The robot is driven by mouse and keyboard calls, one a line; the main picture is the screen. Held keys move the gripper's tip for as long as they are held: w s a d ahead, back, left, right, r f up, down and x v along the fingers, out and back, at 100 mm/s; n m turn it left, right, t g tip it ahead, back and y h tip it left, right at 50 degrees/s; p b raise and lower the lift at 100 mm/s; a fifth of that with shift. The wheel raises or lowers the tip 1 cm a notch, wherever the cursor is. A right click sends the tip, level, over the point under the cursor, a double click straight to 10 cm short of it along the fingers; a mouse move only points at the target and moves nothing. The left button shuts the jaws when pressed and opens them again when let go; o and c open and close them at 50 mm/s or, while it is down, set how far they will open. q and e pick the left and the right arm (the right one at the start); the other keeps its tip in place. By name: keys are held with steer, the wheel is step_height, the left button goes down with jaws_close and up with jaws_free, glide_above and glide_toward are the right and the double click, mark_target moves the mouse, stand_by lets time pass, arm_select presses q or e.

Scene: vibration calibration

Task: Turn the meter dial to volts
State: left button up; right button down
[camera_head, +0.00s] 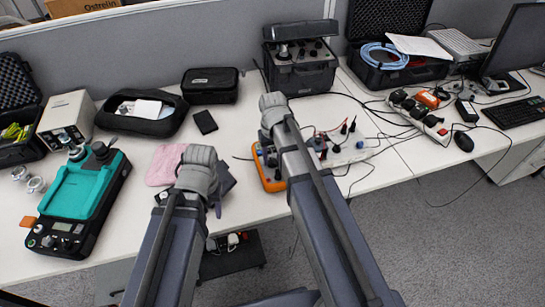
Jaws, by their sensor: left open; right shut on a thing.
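The orange-edged meter (268,178) lies on the white desk near its front edge, in the middle of the head view. My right forearm and wrist cover much of it, including the face where a dial sits. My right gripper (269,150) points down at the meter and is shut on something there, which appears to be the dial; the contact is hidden. My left gripper (222,186) is open and empty, to the left of the meter and apart from it, partly hidden by its own wrist, beside a pink cloth.
The pink cloth (165,163) lies left of my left gripper. A teal-topped device (78,190) stands at the left. Test leads (345,127) and a power strip (418,115) lie to the right. A black case (300,78) stands behind.

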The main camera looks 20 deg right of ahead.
mark_target(272, 160)
steer(key=shift+c, duration=2.1)
jaws_free()
step_height(272, 160, up, 8)
steer(key=p, duration=0.8)
arm_select(q)
step_height(272, 160, up, 8)
steer(key=shift+f, duration=0.15)
arm_select(e)
steer(key=shift+f, duration=0.1)
